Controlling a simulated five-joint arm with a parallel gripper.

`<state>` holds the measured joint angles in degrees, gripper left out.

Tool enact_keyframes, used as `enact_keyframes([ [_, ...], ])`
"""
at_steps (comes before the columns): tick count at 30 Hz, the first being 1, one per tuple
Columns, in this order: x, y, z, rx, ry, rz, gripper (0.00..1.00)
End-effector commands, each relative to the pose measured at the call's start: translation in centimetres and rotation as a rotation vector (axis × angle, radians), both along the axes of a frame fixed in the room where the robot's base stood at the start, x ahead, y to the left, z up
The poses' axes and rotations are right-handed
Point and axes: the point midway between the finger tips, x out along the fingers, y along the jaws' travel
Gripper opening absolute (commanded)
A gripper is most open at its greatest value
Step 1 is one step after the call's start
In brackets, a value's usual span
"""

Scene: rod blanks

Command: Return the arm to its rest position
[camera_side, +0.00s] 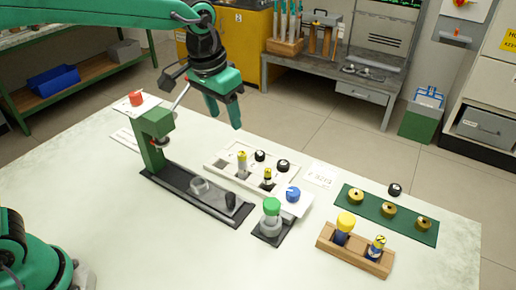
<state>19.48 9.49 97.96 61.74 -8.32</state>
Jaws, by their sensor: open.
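My gripper (224,112) hangs at the upper middle of the side view, above the far edge of the white table (85,215). Its two green fingers point down and stand apart, with nothing between them. My arm reaches in from the upper left. The gripper appears clear of the objects on the table.
A green press-like stand (155,135) on a dark base is left of centre. A white tray (222,158) with rods, a green-capped jar (271,217), a wooden block (340,258) with two rods, and a green mat (366,212) with brass pieces lie rightward. The table's left front is clear.

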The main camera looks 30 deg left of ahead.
Motion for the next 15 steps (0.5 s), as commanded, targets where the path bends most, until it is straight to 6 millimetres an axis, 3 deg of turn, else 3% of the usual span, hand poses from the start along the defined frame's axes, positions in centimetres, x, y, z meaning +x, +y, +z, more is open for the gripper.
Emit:
enact_keyframes([
  [6, -3.4, 4.0, 2.1, -0.012, -0.057, 0.038, 0.53],
  [15, -8.5, 8.4, 3.3, -0.02, -0.131, 0.087, 0.53],
])
